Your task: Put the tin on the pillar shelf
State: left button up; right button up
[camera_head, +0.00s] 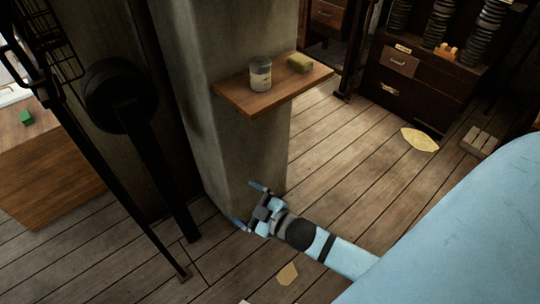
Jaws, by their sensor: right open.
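The tin (260,75) is a small pale cylinder with a label. It stands upright on the wooden pillar shelf (250,107), left of the shelf's middle. My right gripper (247,205) is open and empty, low in front of the pillar's base. It is well below the shelf and apart from the tin. My left gripper is not in view.
The concrete pillar (215,130) rises behind my gripper. Black metal bars stand at the left, beside a wooden box (50,165). A dark cabinet (415,85) stands at the back right.

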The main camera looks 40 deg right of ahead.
jog(key=s+a+f+m+g+h, duration=0.2)
jog(key=s+f+m+g, duration=0.4)
jog(key=s+f, duration=0.5)
notch_tip(320, 180, up, 11)
jog(key=s+t+p, duration=0.1)
jog(key=p, duration=0.9)
jog(key=shift+d+p, duration=0.35)
jog(key=shift+d, duration=0.1)
jog(key=shift+a+r, duration=0.1)
jog(key=shift+r, duration=0.15)
